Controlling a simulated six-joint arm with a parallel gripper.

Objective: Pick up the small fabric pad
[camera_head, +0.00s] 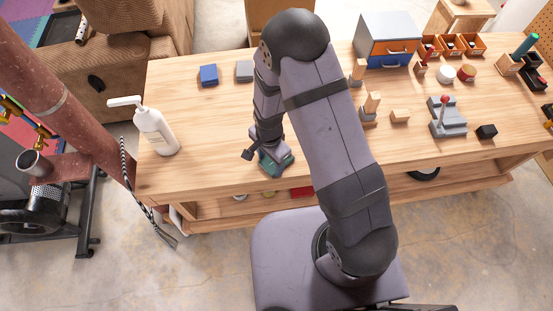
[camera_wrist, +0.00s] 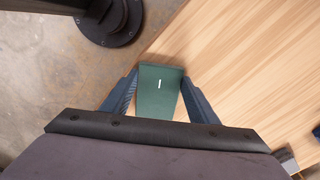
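A small dark green pad (camera_wrist: 158,92) with a short white mark lies between the two fingers of my gripper (camera_wrist: 160,82) in the wrist view. In the head view the green pad (camera_head: 277,164) is at the front edge of the wooden table, just below my gripper (camera_head: 268,153). One finger is close along each side of the pad, spread about as wide as the pad. I cannot tell whether they press on it. I cannot tell from its surface whether it is fabric. My arm partly hides the table to its right.
A blue block (camera_head: 208,75) and a grey block (camera_head: 244,71) lie further back on the table (camera_head: 200,120). A white pump bottle (camera_head: 155,130) stands at the left. Wooden blocks (camera_head: 371,107), a grey lever device (camera_head: 446,116) and a drawer box (camera_head: 387,40) are right of my arm.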

